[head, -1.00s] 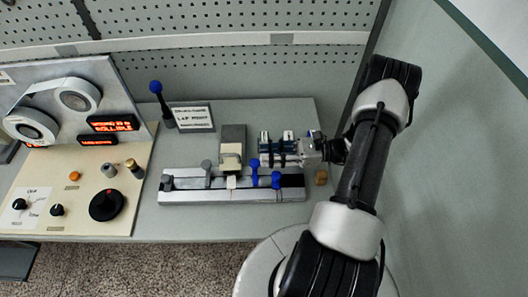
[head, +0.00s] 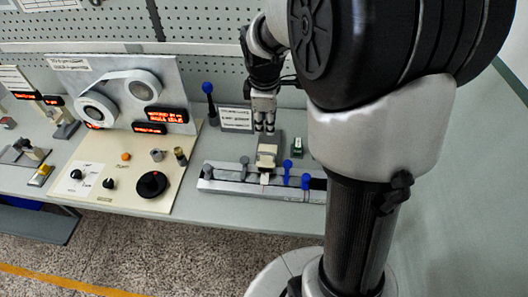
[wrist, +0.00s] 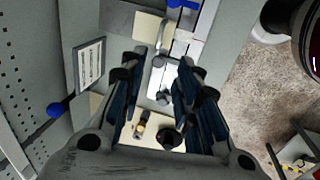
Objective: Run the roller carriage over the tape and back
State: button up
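A beige and grey block (head: 267,155), which seems to be the roller carriage, sits at the back edge of a pale rail fixture (head: 228,187). A white tab (head: 265,179), perhaps tape, shows on the rail in front of it. In the wrist view the beige block (wrist: 150,28) lies above the fingertips. My gripper (head: 264,130) points down, just behind and above the block in the head view.
Grey clamp knobs (head: 244,161) and blue clamp knobs (head: 287,165) stand up from the rail. A blue-topped post (head: 208,89) and a sign (head: 236,118) stand behind. A control panel (head: 118,182) with knobs and reels is at left. The pegboard wall closes off the back.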

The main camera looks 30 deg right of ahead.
aim_at(267, 153)
jog(key=b+x, duration=0.4)
jog(key=x, duration=1.3)
jog(key=shift+f, duration=0.15)
jog(key=shift+c, duration=0.4)
grip_shut()
